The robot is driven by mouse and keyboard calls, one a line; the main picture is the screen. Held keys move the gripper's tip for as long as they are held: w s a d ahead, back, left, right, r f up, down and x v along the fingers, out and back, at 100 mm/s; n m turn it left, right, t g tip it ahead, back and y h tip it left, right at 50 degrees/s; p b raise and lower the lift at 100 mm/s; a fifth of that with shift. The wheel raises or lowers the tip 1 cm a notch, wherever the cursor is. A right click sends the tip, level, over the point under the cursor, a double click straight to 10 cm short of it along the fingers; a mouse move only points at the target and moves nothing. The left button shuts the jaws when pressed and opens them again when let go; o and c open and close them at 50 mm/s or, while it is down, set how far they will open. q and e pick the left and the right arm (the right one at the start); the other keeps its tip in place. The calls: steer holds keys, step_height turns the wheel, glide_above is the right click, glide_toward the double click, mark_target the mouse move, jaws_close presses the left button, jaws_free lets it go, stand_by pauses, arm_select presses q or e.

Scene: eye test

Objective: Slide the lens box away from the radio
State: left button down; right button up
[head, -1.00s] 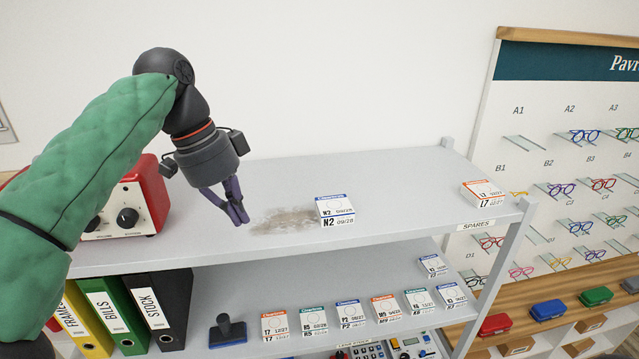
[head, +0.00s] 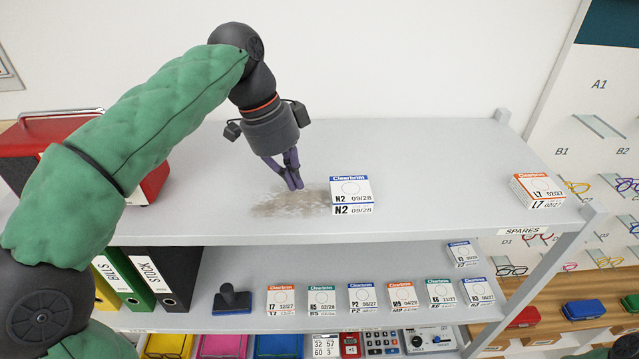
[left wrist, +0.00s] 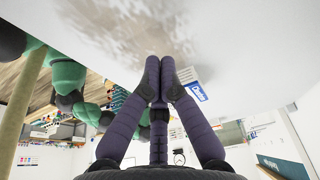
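The lens box (head: 351,196), white with a blue band and marked N2, stands on the top shelf (head: 420,150). The red radio (head: 155,184) stands at the shelf's left, partly hidden by my left arm. My left gripper (head: 296,186) points down over the shelf between radio and box, just left of the box, with a small gap in the head view. In the left wrist view its purple fingers (left wrist: 160,75) are closed together with nothing between them. Part of the box (left wrist: 198,92) shows beside the right finger there. My right gripper is not in view.
A brown smudge (head: 290,204) marks the shelf beneath my left gripper, up to the box. An orange-banded box (head: 537,190) marked L7 stands at the right end. The shelf between the two boxes is clear. Several boxes stand on the lower shelf (head: 240,275).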

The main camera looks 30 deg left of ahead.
mark_target(322, 200)
arm_select(q)
steer(key=shift+x, duration=0.9)
steer(key=d+p, duration=0.1)
steer(key=w+d, duration=0.1)
steer(key=d, duration=0.1)
steer(key=shift+f+p, duration=0.1)
steer(key=shift+p, duration=0.25)
steer(key=shift+w+d+f, duration=0.1)
steer(key=shift+w+d, duration=0.2)
steer(key=shift+w, duration=0.1)
steer(key=shift+s, duration=0.1)
steer(key=shift+s, duration=0.15)
